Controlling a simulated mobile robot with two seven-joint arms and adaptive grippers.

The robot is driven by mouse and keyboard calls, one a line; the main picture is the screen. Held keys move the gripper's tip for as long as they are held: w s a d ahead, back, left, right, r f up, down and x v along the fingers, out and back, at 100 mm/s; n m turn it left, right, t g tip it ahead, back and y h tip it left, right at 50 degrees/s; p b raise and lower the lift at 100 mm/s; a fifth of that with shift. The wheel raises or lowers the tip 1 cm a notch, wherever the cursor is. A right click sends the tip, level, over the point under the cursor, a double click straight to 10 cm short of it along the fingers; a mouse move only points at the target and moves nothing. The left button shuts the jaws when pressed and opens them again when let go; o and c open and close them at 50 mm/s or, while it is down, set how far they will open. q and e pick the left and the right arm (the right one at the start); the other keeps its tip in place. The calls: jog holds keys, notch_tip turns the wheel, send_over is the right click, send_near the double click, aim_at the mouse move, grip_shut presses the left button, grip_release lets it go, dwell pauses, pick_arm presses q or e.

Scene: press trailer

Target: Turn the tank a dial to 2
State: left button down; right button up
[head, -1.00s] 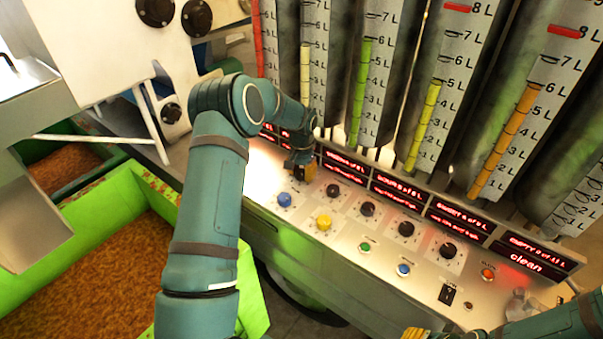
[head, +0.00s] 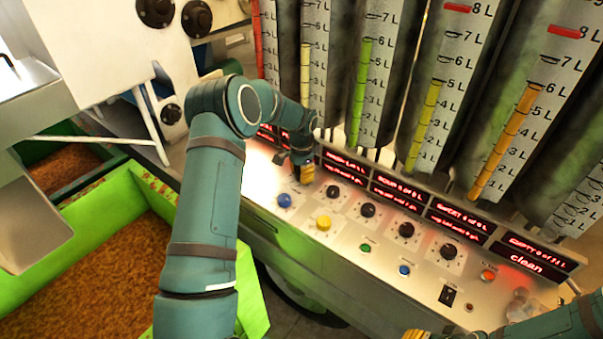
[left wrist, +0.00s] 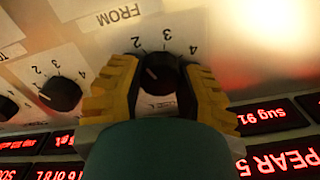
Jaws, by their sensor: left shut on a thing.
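My left gripper (head: 306,174) is at the left end of the row of black dials on the slanted control panel. In the left wrist view the yellow fingers (left wrist: 158,85) are shut on a black dial (left wrist: 161,72), one on each side. The numbers 2, 3 and 4 show around this dial. A pale mark shows on the left part of its face; I cannot tell which number it points to. In the head view the gripper covers this dial. My right gripper (head: 415,334) is partly cut off at the bottom edge; its opening is unclear.
A neighbouring dial (left wrist: 60,93) sits close beside the held one. More dials (head: 406,229), a blue button (head: 285,200) and a yellow button (head: 323,222) are on the panel. Red displays (head: 398,188) and graduated tanks (head: 440,90) stand behind. A green bin (head: 95,200) is at left.

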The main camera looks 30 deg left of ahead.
pick_arm(q)
jog(key=shift+s+f, duration=0.1)
jog(key=shift+c, duration=2.3)
grip_release()
notch_tip(320, 180, up, 12)
